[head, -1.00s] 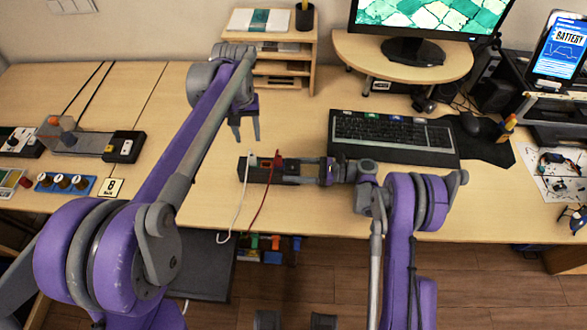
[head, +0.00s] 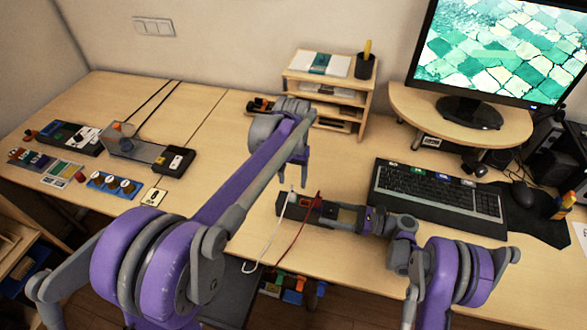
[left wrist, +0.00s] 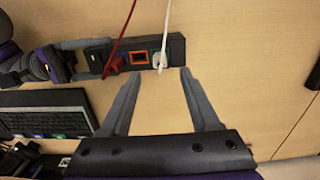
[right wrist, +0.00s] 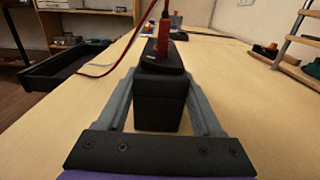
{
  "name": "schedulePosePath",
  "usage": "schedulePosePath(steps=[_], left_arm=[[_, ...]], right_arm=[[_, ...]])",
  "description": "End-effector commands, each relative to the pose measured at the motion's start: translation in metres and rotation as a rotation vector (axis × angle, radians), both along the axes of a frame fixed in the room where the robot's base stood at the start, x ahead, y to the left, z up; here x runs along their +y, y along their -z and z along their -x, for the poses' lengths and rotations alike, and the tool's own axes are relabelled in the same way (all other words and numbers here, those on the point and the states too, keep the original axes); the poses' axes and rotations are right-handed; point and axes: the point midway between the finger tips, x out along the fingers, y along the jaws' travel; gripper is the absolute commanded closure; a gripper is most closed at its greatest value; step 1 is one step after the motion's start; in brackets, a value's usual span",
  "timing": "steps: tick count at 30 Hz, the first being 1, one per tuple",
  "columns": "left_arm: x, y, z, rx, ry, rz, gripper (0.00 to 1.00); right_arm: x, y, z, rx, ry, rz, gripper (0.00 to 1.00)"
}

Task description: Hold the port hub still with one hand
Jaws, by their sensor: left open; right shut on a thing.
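The port hub (head: 302,207) is a long black block lying on the desk near its front edge. A white plug and cable (head: 290,198) and a red plug and cable (head: 317,201) sit at its top. My right gripper (head: 345,216) is shut on the hub's right end; in the right wrist view its fingers lie along both sides of the black block (right wrist: 160,105). My left gripper (head: 293,183) is open and empty, over the desk just behind the hub's left end. In the left wrist view its fingertips (left wrist: 160,72) are spread near the white plug (left wrist: 160,60); an orange-framed port (left wrist: 138,57) shows beside it.
A keyboard (head: 437,200) lies right of the hub and a wooden shelf unit (head: 325,93) stands behind. A black switch box (head: 174,162) and blue knob panel (head: 112,184) are to the left. The white and red cables hang over the desk's front edge.

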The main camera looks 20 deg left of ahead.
Motion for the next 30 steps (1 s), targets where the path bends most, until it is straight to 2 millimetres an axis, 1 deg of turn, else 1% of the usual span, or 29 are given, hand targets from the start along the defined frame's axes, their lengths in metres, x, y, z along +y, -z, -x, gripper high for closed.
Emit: schedulePosePath(steps=[1, 3, 9, 15, 23, 24, 26, 30], left_arm=[[0.000, 0.011, 0.000, 0.000, 0.000, 0.000, 0.38], [0.000, 0.024, 0.000, 0.000, 0.000, 0.000, 0.38], [0.000, 0.051, 0.000, 0.000, -0.001, 0.000, 0.38], [0.000, 0.061, 0.000, 0.000, -0.001, 0.000, 0.38], [0.000, 0.062, 0.000, 0.000, -0.001, 0.000, 0.38], [0.000, 0.062, 0.000, 0.000, -0.001, 0.000, 0.45], [0.000, 0.062, 0.000, 0.000, -0.001, 0.000, 0.55], [0.000, 0.062, 0.000, 0.000, -0.001, 0.000, 0.81]], right_arm=[[0.000, 0.000, 0.000, 0.000, 0.000, 0.000, 0.98], [0.000, 0.000, 0.000, 0.000, 0.000, 0.000, 0.98], [0.000, 0.000, 0.000, 0.000, 0.000, 0.000, 0.98], [0.000, 0.000, 0.000, 0.000, 0.001, 0.000, 0.98], [0.000, 0.000, 0.000, 0.000, 0.001, 0.000, 0.98], [0.000, 0.000, 0.000, 0.000, 0.001, 0.000, 0.98], [0.000, 0.000, 0.000, 0.000, 0.001, 0.000, 0.98], [0.000, 0.000, 0.000, 0.000, 0.001, 0.000, 0.98]])
